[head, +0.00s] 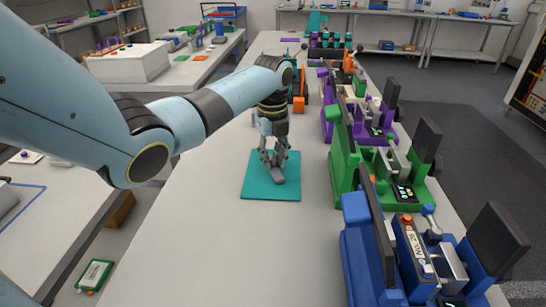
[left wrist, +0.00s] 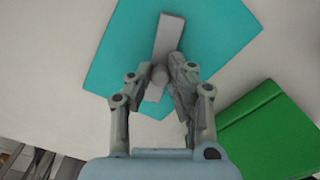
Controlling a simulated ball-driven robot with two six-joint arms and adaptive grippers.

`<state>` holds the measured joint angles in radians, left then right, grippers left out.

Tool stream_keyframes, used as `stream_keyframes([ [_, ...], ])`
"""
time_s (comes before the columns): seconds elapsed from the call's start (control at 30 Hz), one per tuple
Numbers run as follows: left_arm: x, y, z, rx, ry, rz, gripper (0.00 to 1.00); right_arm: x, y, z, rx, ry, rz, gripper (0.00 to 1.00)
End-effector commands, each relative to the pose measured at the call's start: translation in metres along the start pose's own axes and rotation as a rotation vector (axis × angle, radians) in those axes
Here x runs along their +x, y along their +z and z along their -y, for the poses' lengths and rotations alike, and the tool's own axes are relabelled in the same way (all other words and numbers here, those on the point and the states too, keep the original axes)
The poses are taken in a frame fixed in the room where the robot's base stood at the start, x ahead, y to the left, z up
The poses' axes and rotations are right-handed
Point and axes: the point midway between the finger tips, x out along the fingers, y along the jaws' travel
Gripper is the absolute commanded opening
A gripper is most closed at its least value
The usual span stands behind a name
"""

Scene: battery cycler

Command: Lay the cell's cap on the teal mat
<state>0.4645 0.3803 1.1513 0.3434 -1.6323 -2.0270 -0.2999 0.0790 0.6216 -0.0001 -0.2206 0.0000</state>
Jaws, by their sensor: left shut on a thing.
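The teal mat (head: 255,190) lies flat on the long white table, and it fills much of the left wrist view (left wrist: 220,35). The cap is a grey bar (head: 279,177) with a small round knob, and it also shows in the left wrist view (left wrist: 168,36). My left gripper (head: 272,158) points down over the mat and is shut on the cap at its knob; in the left wrist view the fingertips (left wrist: 162,78) close around the knob. The cap is within the mat's outline, at or just above its surface; I cannot tell if it touches. My right gripper is not in view.
Blue (head: 362,255), green (head: 342,165) and purple (head: 331,122) cycler stations line the table's right side. The green one's base (left wrist: 268,135) is close to the mat. An orange object (head: 299,103) stands behind the gripper. The table in front of the mat is clear.

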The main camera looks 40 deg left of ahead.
Motion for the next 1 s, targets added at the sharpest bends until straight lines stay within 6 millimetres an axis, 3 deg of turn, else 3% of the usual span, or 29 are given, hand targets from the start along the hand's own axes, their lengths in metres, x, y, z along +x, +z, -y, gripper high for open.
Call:
stream_keyframes([
  [0.2,0.003,0.0,0.0,0.0,0.0,0.0,0.0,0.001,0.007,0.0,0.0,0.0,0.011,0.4],
  [0.23,0.003,0.0,0.0,0.0,0.0,0.0,0.19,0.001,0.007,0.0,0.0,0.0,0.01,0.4],
  [0.4,0.002,0.0,0.0,0.0,0.0,0.0,0.4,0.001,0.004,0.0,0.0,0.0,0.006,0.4],
  [0.77,-0.006,0.001,0.001,0.0,-0.002,0.001,0.4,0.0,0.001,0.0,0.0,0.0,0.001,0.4],
  [1.0,-0.054,0.001,0.001,0.001,-0.005,0.004,0.4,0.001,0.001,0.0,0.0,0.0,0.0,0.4],
])
